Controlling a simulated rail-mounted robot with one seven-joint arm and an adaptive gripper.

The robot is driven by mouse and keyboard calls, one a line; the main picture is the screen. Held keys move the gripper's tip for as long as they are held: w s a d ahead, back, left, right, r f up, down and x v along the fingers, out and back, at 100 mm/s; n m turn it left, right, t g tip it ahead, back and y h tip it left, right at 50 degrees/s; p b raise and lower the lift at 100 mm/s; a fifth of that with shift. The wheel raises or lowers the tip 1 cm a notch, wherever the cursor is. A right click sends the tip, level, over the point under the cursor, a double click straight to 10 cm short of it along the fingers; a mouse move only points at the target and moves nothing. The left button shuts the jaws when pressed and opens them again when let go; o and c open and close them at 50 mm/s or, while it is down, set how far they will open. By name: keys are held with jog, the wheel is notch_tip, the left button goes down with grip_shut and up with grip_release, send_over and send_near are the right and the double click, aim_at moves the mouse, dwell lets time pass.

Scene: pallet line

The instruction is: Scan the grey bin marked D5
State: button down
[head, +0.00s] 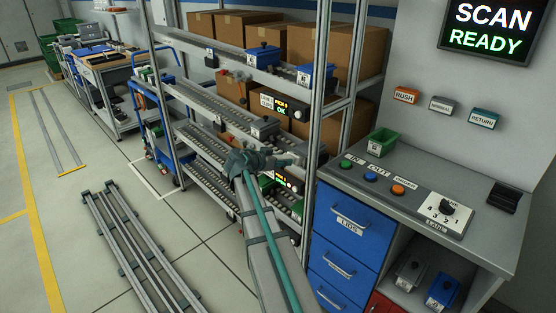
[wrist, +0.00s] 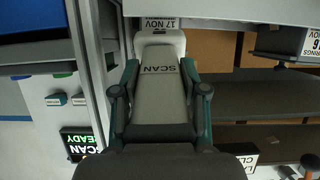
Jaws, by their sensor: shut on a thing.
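In the wrist view my gripper (wrist: 160,95) is shut on a pale grey handheld scanner (wrist: 158,85) marked SCAN. A white label (wrist: 160,23) with upside-down date text shows just beyond the scanner's head, under a grey edge. In the head view my gripper (head: 250,162) is in front of the rack's roller shelves, and the scanner is hard to make out there. A grey bin (head: 264,128) with a small label sits on the middle shelf, above and beyond the gripper. I cannot read D5 on any bin.
The rack (head: 312,130) has upright posts near my arm. Blue bins (head: 263,55) and cardboard boxes (head: 355,55) fill the upper shelf. A monitor (head: 490,28) reads SCAN READY. The counter (head: 480,205) holds a green bin (head: 382,142). Another grey bin (head: 408,272) is below it.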

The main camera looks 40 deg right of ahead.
jog(key=shift+w+d+f+b, duration=0.1)
jog(key=shift+d+f+b, duration=0.15)
jog(key=shift+d+b, duration=0.3)
dwell(0.9)
jog(key=shift+d+b, duration=0.15)
jog(key=shift+b, duration=0.25)
dwell(2.6)
dwell(0.6)
jog(key=shift+b+v, duration=0.5)
jog(key=shift+v, duration=3.5)
